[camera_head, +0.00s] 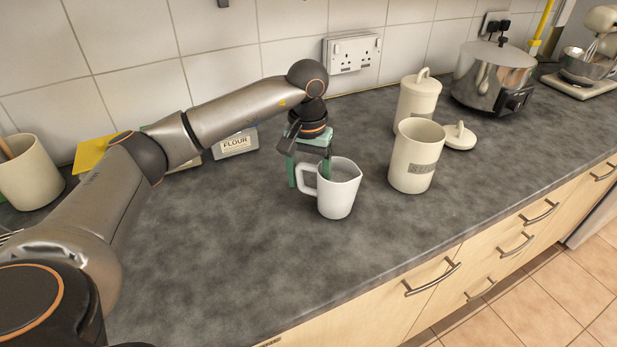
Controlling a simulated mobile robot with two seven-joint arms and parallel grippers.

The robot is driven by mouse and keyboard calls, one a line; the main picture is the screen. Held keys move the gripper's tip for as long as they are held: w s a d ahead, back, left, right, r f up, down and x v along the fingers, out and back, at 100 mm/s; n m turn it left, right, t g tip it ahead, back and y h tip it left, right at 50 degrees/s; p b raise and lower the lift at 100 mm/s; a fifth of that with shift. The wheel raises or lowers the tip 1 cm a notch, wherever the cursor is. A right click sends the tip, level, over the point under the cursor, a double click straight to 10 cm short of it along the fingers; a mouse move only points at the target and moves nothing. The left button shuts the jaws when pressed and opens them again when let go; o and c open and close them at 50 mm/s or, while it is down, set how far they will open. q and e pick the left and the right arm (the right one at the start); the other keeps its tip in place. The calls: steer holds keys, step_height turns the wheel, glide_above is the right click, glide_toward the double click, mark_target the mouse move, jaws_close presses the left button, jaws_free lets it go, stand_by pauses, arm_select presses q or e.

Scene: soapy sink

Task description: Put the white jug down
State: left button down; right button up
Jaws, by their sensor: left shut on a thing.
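The white jug (341,194) is upright over the middle of the dark grey worktop (230,240), with its handle toward the left. My left gripper (308,172) comes down from above and is shut on the jug's handle. The green fingers show around the handle and partly behind it. The jug's base is at or very close to the worktop; I cannot tell whether it touches. My right gripper is not in view.
An open cream canister (415,160) stands right of the jug, with a lidded canister (417,97) behind it and a loose lid (459,136) beside. The worktop's front left is clear.

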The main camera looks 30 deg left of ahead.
arm_select(q)
jaws_free()
step_height(320, 180, up, 12)
steer(key=shift+r, duration=0.1)
stand_by(0.5)
stand_by(0.5)
